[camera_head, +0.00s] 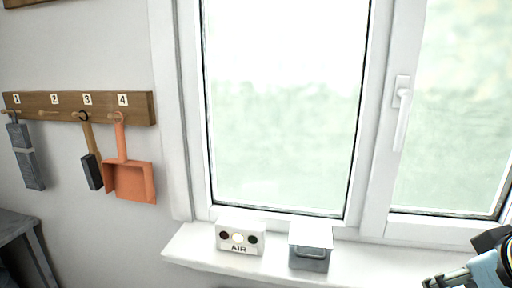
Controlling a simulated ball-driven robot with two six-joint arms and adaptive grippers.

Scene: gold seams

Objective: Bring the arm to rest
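My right arm comes in at the bottom right corner in the head view. A dark grey end part (436,282), which looks like part of my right gripper, points left and is cut off by the lower edge. I cannot tell whether its fingers are open or shut, or whether they hold anything. My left gripper is not in view.
A wooden peg rail (65,106) holds a grey tool (25,155), a brush (92,160) and an orange dustpan (131,180). A window handle (401,115) protrudes.

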